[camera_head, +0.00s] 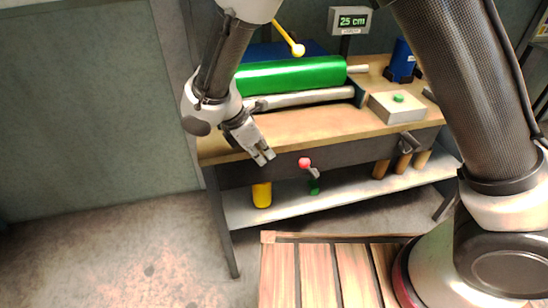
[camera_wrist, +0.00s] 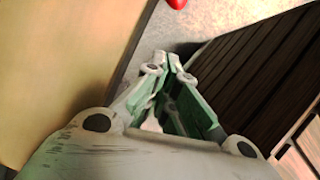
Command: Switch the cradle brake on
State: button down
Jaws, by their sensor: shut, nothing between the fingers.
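A small lever with a red knob (camera_head: 304,162) sticks out from the front edge of the workbench (camera_head: 290,127). The red knob also shows at the top edge of the wrist view (camera_wrist: 177,3), mostly cut off. No label tells which lever is the cradle brake. My gripper (camera_head: 263,157) is shut and empty, to the left of the red knob and apart from it, at the bench's front edge. In the wrist view my fingertips (camera_wrist: 168,61) are together.
A grey box with a green button (camera_head: 398,98), a blue object (camera_head: 402,62) and a "25 cm" display (camera_head: 351,21) are on the bench. A yellow cylinder (camera_head: 262,194) is on the lower shelf (camera_head: 330,197). A slatted wooden platform (camera_head: 330,272) lies in front. Floor at left is clear.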

aim_at(309, 169)
jog(key=w+d+f, duration=0.1)
jog(key=d+f, duration=0.3)
jog(key=f, duration=0.1)
jog(key=w+d+f, duration=0.1)
jog(key=f, duration=0.1)
jog(key=shift+w+d+f, duration=0.2)
jog(key=shift+w+d, duration=0.1)
jog(key=shift+d, duration=0.1)
jog(key=shift+w+d+r, duration=0.1)
jog(key=shift+w+d, duration=0.2)
jog(key=shift+d, duration=0.3)
jog(key=shift+r, duration=0.15)
